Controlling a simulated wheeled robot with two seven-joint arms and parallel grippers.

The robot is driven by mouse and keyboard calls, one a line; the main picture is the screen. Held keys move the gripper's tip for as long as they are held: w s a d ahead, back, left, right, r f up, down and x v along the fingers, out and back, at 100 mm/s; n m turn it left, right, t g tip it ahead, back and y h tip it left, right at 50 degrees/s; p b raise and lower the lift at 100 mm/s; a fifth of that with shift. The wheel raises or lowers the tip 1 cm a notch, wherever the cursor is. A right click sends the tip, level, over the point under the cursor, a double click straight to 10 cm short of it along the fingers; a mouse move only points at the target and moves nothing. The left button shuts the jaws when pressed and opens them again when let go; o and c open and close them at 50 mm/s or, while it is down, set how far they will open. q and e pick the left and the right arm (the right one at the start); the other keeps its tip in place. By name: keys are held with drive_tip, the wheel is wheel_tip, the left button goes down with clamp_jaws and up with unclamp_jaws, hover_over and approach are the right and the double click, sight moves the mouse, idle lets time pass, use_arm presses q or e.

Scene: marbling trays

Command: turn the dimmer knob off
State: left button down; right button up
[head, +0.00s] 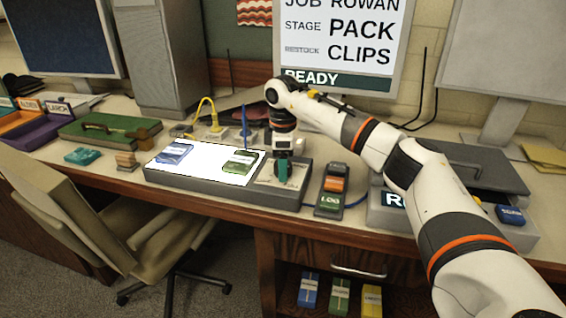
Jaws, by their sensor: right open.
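The light box (222,189) lies on the desk, its white panel (207,163) glowing brightly. At its right end is a pale control plate (268,178). A small teal upright piece, probably the dimmer knob (283,172), shows there. My right gripper (284,158) points down right over this plate, open, close above or around the teal piece. I cannot tell if it touches, and the knob's turn angle is not readable. My left gripper is not in view.
A blue pack (174,153) and a green pack (238,162) lie on the lit panel. A yellow cable and a blue upright object stand behind. A chair (150,238) is in front at the left.

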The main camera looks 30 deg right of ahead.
drive_tip(key=c, duration=1)
drive_tip(key=shift+r+n, duration=0.1)
drive_tip(key=shift+n, duration=0.2)
